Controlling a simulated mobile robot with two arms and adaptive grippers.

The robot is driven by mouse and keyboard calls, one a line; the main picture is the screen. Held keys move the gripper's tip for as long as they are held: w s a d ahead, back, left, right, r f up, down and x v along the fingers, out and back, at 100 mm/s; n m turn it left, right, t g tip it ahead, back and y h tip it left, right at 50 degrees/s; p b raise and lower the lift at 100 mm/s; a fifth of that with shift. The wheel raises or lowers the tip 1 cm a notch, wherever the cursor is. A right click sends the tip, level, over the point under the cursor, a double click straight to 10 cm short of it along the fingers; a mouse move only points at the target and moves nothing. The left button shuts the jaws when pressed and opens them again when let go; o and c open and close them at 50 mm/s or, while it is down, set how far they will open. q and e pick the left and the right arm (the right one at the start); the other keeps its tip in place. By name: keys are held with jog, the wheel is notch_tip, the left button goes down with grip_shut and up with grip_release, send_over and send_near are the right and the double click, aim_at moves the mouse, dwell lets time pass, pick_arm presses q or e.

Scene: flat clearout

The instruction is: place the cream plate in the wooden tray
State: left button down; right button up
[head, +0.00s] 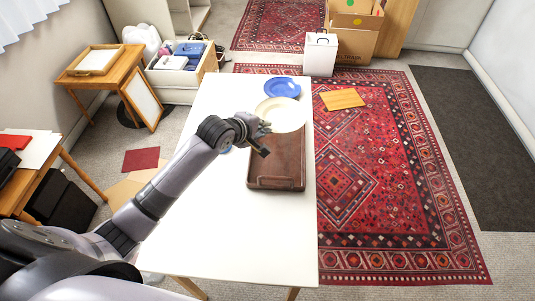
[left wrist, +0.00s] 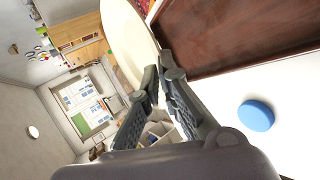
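The cream plate (head: 283,112) is at the far end of the wooden tray (head: 277,165) in the head view, overlapping the tray's far edge. My left gripper (head: 262,130) is at the plate's near left rim. In the left wrist view, the plate's rim (left wrist: 130,38) runs between the two fingertips (left wrist: 161,68), which are closed on it. The plate looks roughly level and held above the table. The tray (left wrist: 230,38) lies beside it and its visible floor is bare. My right gripper is in neither view.
A blue plate (head: 283,87) lies on the white table (head: 215,215) beyond the cream plate. A small blue disc (left wrist: 256,115) lies on the table left of the tray, mostly behind my arm in the head view. The near table is clear. A white box (head: 321,55) stands past the far end.

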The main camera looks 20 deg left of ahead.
aim_at(264, 162)
pick_arm(q)
notch_tip(264, 162, down, 14)
jog(key=shift+a+f, duration=0.1)
dwell(0.5)
jog(key=c, duration=2.1)
grip_release()
jog(key=shift+f, duration=0.1)
jog(key=v, duration=1.2)
jog(key=shift+s, duration=0.1)
